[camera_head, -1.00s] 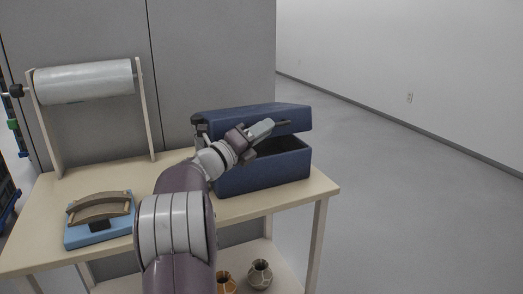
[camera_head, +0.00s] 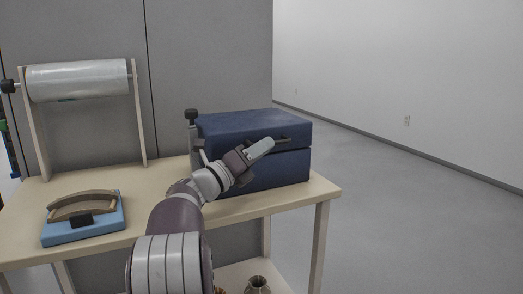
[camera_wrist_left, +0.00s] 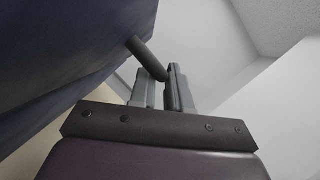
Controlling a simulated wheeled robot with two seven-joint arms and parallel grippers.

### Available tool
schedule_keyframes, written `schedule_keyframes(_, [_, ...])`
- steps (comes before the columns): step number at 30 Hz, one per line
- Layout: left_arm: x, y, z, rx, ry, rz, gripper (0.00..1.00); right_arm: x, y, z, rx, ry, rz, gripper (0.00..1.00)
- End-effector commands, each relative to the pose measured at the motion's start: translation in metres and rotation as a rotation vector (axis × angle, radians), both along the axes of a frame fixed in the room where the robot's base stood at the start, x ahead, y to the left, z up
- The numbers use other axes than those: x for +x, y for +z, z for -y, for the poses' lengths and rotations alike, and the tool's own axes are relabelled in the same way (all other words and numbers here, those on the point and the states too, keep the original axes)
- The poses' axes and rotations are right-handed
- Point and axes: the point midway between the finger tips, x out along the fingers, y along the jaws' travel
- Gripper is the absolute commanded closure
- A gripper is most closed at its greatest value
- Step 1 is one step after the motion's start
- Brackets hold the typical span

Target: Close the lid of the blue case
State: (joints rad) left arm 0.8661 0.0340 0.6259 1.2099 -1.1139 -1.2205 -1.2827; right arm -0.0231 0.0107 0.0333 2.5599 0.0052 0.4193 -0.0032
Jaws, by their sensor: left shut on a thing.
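The blue case (camera_head: 277,170) stands on the right part of the table. Its lid (camera_head: 255,124) lies down level over the base, with only a thin dark seam between them at the front. My left gripper (camera_head: 272,144) is at the front of the lid, shut on the dark bar-like lid handle. In the left wrist view the handle (camera_wrist_left: 145,55) runs from the blue case to between the fingers of my left gripper (camera_wrist_left: 163,78). The fingers partly hide the handle and the front seam. My right gripper is not in view.
A light blue stand (camera_head: 85,229) with a curved brown piece (camera_head: 82,202) sits at the table's left front. A roll of clear film (camera_head: 78,80) on a wooden frame stands behind it. The wooden table (camera_head: 140,180) is clear between. A patterned pot (camera_head: 258,284) is on the lower shelf.

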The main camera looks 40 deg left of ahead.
Motion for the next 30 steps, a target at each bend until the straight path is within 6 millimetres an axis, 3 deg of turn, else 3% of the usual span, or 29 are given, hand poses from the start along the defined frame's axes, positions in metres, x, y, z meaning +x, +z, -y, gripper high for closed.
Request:
schedule_keyframes(1, [0.001,-0.007,-0.001,-0.006,-0.002,-0.012,0.8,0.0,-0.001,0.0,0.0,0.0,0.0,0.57])
schedule_keyframes(3, [0.001,-0.007,-0.001,-0.006,-0.002,-0.013,0.62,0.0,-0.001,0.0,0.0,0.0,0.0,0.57])
schedule_keyframes(14, [-0.007,-0.005,-0.002,-0.003,0.0,-0.008,0.62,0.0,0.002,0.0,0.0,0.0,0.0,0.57])
schedule_keyframes(24, [-0.088,-0.029,-0.021,-0.006,0.005,-0.009,0.62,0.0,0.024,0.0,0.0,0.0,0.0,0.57])
schedule_keyframes(30, [-0.115,-0.04,-0.026,-0.004,0.0,-0.01,0.62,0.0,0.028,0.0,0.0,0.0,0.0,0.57])
